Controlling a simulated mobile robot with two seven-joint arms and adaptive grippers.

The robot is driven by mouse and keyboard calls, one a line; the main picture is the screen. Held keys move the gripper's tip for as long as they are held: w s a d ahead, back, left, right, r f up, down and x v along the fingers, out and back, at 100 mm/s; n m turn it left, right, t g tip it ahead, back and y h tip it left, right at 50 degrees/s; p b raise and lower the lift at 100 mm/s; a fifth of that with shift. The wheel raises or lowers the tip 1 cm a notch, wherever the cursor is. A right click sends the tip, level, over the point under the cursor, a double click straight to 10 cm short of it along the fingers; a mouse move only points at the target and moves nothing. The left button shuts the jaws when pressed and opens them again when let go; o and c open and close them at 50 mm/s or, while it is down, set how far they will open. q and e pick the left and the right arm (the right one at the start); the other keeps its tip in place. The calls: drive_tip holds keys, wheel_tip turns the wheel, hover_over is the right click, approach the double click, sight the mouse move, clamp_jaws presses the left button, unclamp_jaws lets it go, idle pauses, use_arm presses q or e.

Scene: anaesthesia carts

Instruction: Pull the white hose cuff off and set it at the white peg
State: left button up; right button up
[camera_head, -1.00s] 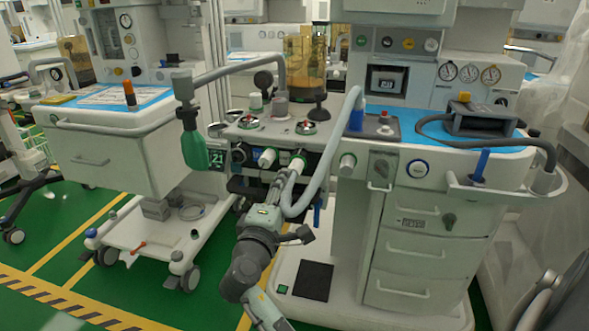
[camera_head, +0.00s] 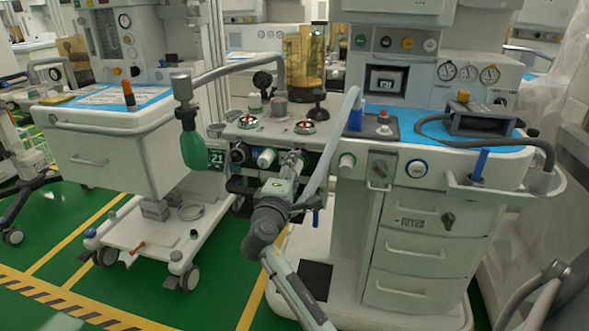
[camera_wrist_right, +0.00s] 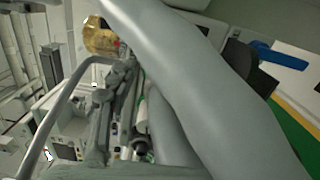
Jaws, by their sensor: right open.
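My right gripper (camera_head: 294,158) is open at the front of the central cart, pointing at the ports under its top. A thick grey hose (camera_head: 322,165) hangs beside it, and its lower end passes behind the gripper. I cannot make out the white cuff at that end; the gripper covers it. White round fittings stand on the cart front, one left of the gripper (camera_head: 267,157) and one right of the hose (camera_head: 346,161); I cannot tell which is the white peg. In the right wrist view the hose (camera_wrist_right: 205,75) fills much of the picture, beside the gripper fingers (camera_wrist_right: 112,103). My left gripper is not in view.
A green bag (camera_head: 193,150) hangs from an arm left of the gripper. Another cart (camera_head: 105,155) stands left. Green floor shows between the carts.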

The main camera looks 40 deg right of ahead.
sight(292, 174)
drive_tip(key=shift+c, duration=0.5)
idle(0.7)
clamp_jaws()
drive_tip(key=shift+s, duration=0.1)
drive_tip(key=shift+v, duration=3)
